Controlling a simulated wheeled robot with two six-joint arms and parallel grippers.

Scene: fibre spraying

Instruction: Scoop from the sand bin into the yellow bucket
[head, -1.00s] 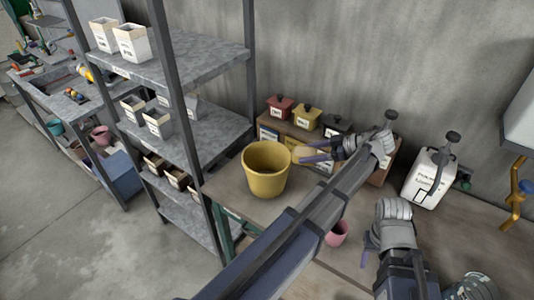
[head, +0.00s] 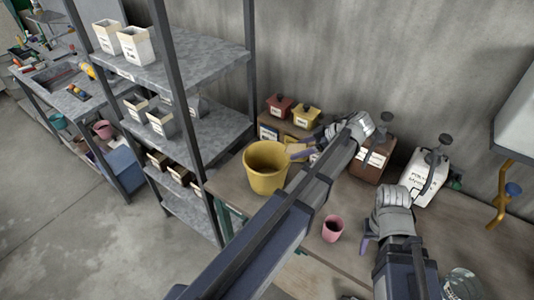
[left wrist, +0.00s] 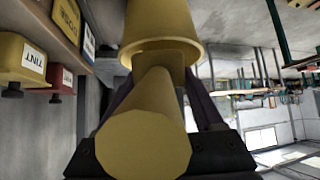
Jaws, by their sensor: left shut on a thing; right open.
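The yellow bucket (head: 266,181) stands on the table corner beside the shelf, with its dark open top facing up. My left gripper (head: 299,150) is at its right side, shut on a thick yellowish handle (left wrist: 145,145). In the left wrist view this handle lies between the fingers and points at the bucket (left wrist: 160,28). My right gripper (head: 366,246) is open over the table. Lidded bins stand at the wall: red (head: 279,107), yellow (head: 306,116) and brown (head: 372,166). I cannot tell which holds sand.
A pink cup (head: 333,229) stands on the table (head: 458,222) in front of my left arm. A white canister (head: 424,178) stands at the wall. The metal shelf (head: 190,65) rises close left of the bucket, holding several small boxes. A sink bench is further left.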

